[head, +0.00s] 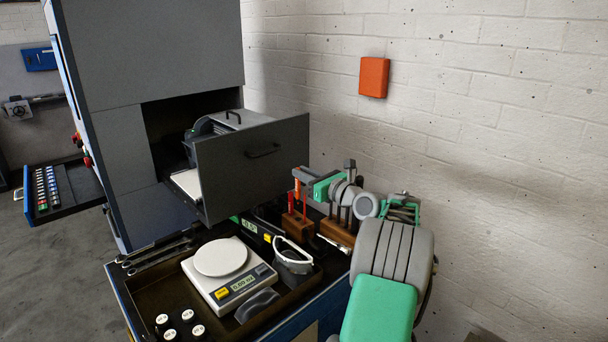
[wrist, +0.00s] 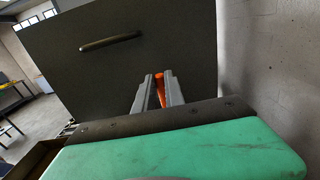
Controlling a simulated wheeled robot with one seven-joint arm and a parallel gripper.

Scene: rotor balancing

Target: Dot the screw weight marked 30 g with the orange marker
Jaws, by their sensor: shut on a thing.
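My gripper (head: 299,176) is shut on the orange marker (head: 297,190), which hangs upright between the fingers above a wooden block. In the wrist view my gripper (wrist: 158,88) also shows, with an orange strip of the marker (wrist: 160,90) between the two grey fingers. The marker's tip is too small to make out. Several black screw weights with white tops (head: 187,316) stand at the tray's front left, well away from my gripper. Their marks are too small to read, so I cannot tell which is 30 g.
A white scale (head: 216,290) stands in the dark tray (head: 150,290). A wooden block (head: 297,226) holds red markers.

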